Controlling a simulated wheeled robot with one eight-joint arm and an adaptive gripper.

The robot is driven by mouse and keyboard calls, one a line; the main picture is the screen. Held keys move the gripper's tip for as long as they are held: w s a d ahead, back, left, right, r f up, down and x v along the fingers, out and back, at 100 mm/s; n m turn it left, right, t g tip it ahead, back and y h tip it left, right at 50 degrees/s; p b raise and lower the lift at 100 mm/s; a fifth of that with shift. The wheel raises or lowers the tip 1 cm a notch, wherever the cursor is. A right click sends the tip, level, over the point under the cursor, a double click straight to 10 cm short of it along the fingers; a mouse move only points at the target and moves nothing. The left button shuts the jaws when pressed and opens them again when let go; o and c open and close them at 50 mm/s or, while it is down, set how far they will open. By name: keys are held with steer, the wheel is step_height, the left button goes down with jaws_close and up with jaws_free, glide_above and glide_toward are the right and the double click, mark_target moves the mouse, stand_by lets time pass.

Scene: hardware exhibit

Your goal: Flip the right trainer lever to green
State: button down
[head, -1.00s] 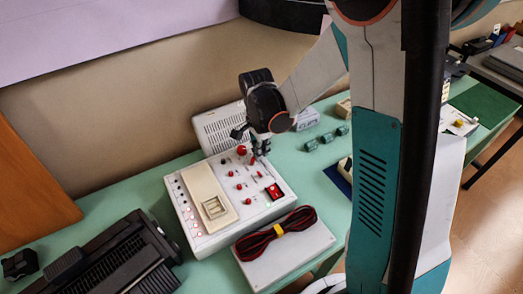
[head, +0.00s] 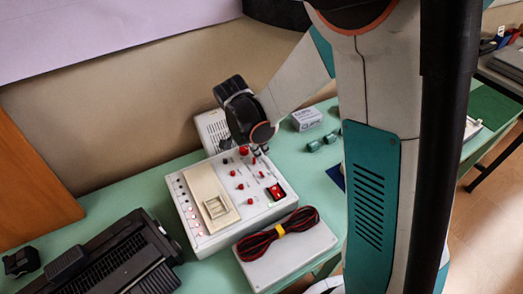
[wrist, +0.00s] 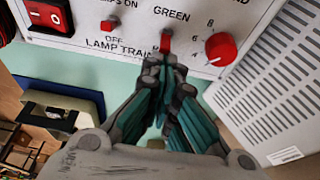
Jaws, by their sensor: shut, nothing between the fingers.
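The lamp trainer (head: 236,222) is a white box with red controls on the green bench. In the wrist view its panel (wrist: 135,30) shows the words GREEN, OFF and LAMP TRAINER. The right lever (wrist: 166,40) has a red tip below the word GREEN, beside a partly hidden label starting with R. I cannot tell which way it is thrown. My gripper (wrist: 164,66) is shut and empty, its fingertips right at this lever; contact is unclear. In the head view my gripper (head: 261,151) is over the trainer's back right. The left lever (wrist: 110,23) stands apart from my fingers.
A red knob (wrist: 221,48) is close right of the lever, and a red rocker switch (wrist: 47,14) is at the left. A vented grey box (head: 213,130) stands behind the trainer. A red-black cable coil (head: 277,235) lies on a pale box in front.

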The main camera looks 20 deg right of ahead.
steer(key=shift+s+a+r+h+b, duration=0.15)
steer(key=shift+a+h+b, duration=0.25)
steer(key=shift+h, duration=0.6)
steer(key=shift+r, duration=0.1)
steer(key=shift+r+p, duration=0.65)
steer(key=shift+r, duration=0.1)
